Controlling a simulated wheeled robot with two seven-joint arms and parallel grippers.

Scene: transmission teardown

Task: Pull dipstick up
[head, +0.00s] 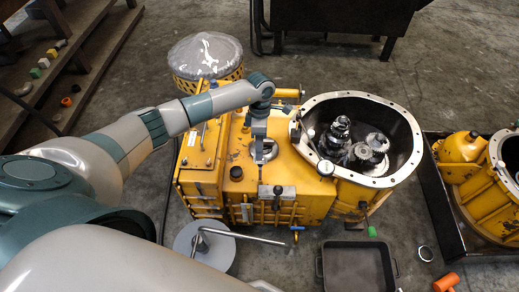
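The yellow transmission housing (310,194) stands in the middle of the head view, with its round opening showing gears. My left arm reaches over it from the left, and my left gripper (263,152) points down at the top of the housing, left of the gear opening. A pale round fitting shows at the fingertips. I cannot make out the dipstick; it may be hidden by the gripper. The fingers are too small to tell whether they are open or shut, or touching anything. My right gripper is not in view.
A black tray (357,268) and a metal ring (425,253) lie in front, with an orange hammer (446,283) at the lower right. A grey round stand (212,256) carries a bar. A second yellow housing (485,205) is at right. Wooden steps (85,60) are at left.

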